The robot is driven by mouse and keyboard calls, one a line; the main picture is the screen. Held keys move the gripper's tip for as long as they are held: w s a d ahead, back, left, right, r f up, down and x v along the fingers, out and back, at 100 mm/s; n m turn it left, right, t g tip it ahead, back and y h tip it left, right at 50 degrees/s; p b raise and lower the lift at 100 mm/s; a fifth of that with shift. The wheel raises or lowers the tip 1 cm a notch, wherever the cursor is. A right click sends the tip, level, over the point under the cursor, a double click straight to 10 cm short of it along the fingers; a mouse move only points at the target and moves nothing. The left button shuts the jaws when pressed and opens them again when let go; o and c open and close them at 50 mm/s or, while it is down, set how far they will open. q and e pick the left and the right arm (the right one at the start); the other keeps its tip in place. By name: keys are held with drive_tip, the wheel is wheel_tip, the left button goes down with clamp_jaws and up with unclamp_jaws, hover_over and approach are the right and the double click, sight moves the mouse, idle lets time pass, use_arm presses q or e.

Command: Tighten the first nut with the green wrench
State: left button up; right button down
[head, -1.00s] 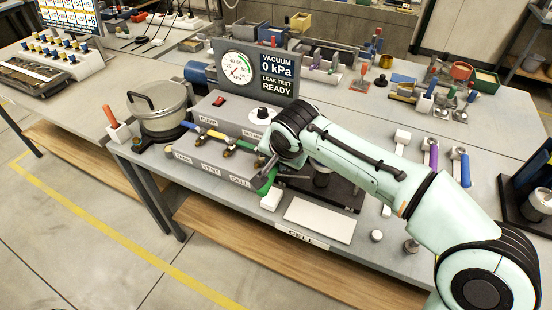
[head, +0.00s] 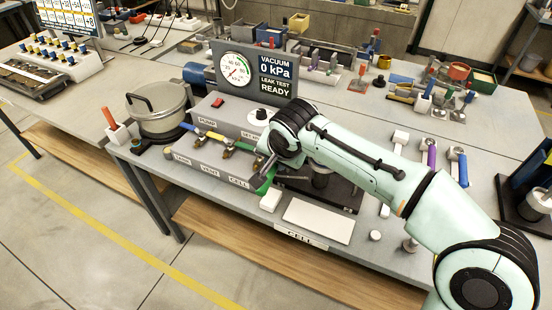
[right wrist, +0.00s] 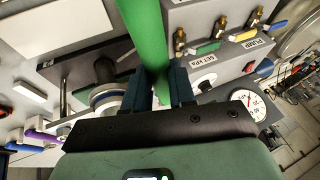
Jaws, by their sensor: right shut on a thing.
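My right gripper (right wrist: 150,88) is shut on the green wrench (right wrist: 142,35); in the right wrist view its green handle runs up between the two dark fingers. In the head view my right arm reaches over the test cell, and only part of the green wrench (head: 266,184) shows beside the gripper. The cell's dark base (head: 342,193) and a metal cylinder (head: 320,178) on it are partly covered by my arm. The wrist view shows the dark base (right wrist: 85,72) left of the wrench. I cannot make out the first nut or the wrench's jaw end. My left gripper is out of view.
The valve box (head: 215,165) and gauge panel (head: 255,72), reading 0 kPa, stand beside the cell. A purple wrench (head: 429,155) and a blue wrench (head: 458,165) lie on the right. A lidded pot (head: 158,108) is at the left. A white plate (head: 318,220) lies in front.

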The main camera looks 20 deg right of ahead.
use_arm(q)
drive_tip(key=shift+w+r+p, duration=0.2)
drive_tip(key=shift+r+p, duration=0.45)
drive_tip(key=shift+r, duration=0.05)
use_arm(e)
drive_tip(key=shift+r, duration=1)
idle(0.9)
drive_tip(key=shift+r+p, duration=1.45)
drive_tip(key=shift+r, duration=0.5)
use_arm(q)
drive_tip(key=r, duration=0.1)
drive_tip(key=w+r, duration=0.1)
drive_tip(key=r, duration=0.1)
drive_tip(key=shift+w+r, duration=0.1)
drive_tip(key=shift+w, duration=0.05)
use_arm(e)
drive_tip(key=shift+f, duration=0.1)
